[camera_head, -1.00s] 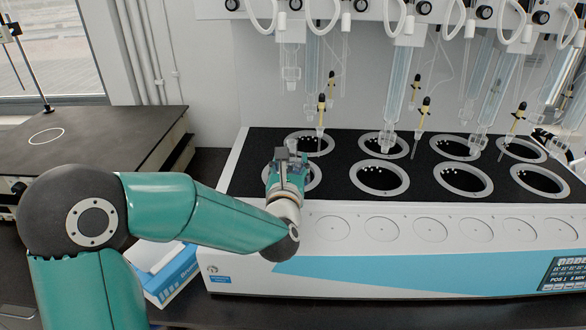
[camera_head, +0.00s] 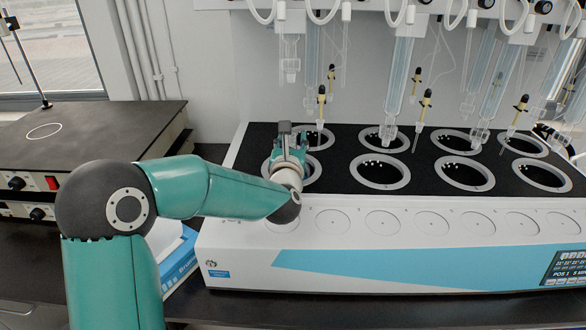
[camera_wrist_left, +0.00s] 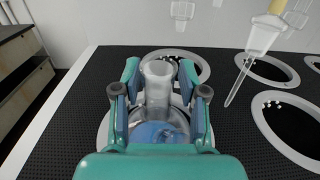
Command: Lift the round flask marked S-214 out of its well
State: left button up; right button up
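A clear glass flask (camera_wrist_left: 158,92) with an upright neck and blue liquid at its bottom sits in the front-left well (camera_head: 315,171). No marking is readable on it. My left gripper (camera_head: 291,133) is over this well. In the left wrist view, my left gripper (camera_wrist_left: 159,75) has one finger on each side of the flask's neck. A gap shows between each finger and the glass. In the head view the gripper hides the flask. My right gripper is in neither view.
The distiller (camera_head: 400,250) has two rows of wells, the others looking dark inside. Glass tubes (camera_head: 400,80) and yellow-topped probes (camera_head: 424,110) hang above the wells. A dark-topped unit (camera_head: 100,130) stands at left, and a blue-and-white box (camera_head: 182,258) sits beside the distiller.

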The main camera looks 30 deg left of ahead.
pick_arm(q)
grip_shut()
jog(key=shift+r, duration=0.15)
notch_tip(320, 180, up, 9)
jog(key=p, duration=0.3)
jog(key=shift+a+r, duration=0.15)
dwell(0.8)
jog(key=shift+s, duration=0.1)
jog(key=shift+f+b, duration=1.2)
jog(key=shift+f, duration=2.6)
